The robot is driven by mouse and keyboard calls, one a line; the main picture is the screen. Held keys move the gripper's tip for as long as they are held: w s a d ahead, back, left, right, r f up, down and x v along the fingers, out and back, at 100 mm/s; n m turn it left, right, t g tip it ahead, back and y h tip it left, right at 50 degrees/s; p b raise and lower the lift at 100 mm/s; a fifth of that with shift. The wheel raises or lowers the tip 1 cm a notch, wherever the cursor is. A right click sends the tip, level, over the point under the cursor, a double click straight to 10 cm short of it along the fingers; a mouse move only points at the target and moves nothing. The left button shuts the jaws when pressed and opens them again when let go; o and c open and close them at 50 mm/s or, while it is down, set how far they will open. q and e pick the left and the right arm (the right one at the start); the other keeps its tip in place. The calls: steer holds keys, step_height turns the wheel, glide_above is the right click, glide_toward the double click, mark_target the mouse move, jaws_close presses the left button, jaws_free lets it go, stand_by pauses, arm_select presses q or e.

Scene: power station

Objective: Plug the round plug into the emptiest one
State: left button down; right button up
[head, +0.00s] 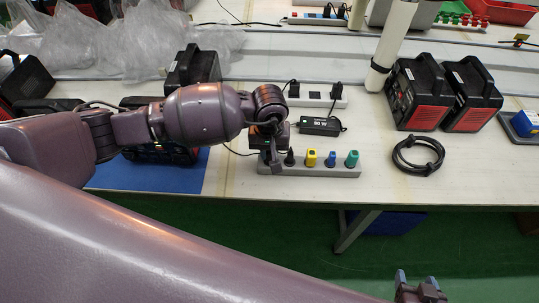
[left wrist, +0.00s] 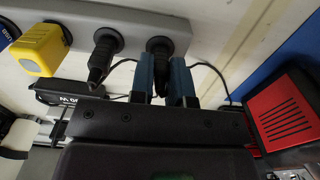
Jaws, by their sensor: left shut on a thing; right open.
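My left gripper (head: 272,155) is over the left end of the front power strip (head: 325,170). In the left wrist view its two blue fingers (left wrist: 164,75) are shut on a black round plug (left wrist: 159,46). That plug is against the strip's end socket; how deep it sits cannot be told. Beside it on the strip stand another black plug (head: 289,157), a yellow plug (head: 311,158), a blue plug (head: 331,158) and a green plug (head: 352,158). The back power strip (head: 314,97) carries two black plugs. My right gripper (head: 416,283) is open and empty, low at the bottom right.
A black adapter (head: 320,126) lies between the strips. A coiled black cable (head: 418,155) and red-black power units (head: 418,92) are to the right. A white pole (head: 391,45) stands behind. Bare table shows between the front strip and coil.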

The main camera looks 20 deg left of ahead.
arm_select(q)
steer(key=shift+r, duration=0.15)
steer(key=shift+r+p, duration=0.55)
steer(key=shift+r, duration=0.5)
steer(key=shift+r+p, duration=0.45)
steer(key=shift+r, duration=1.3)
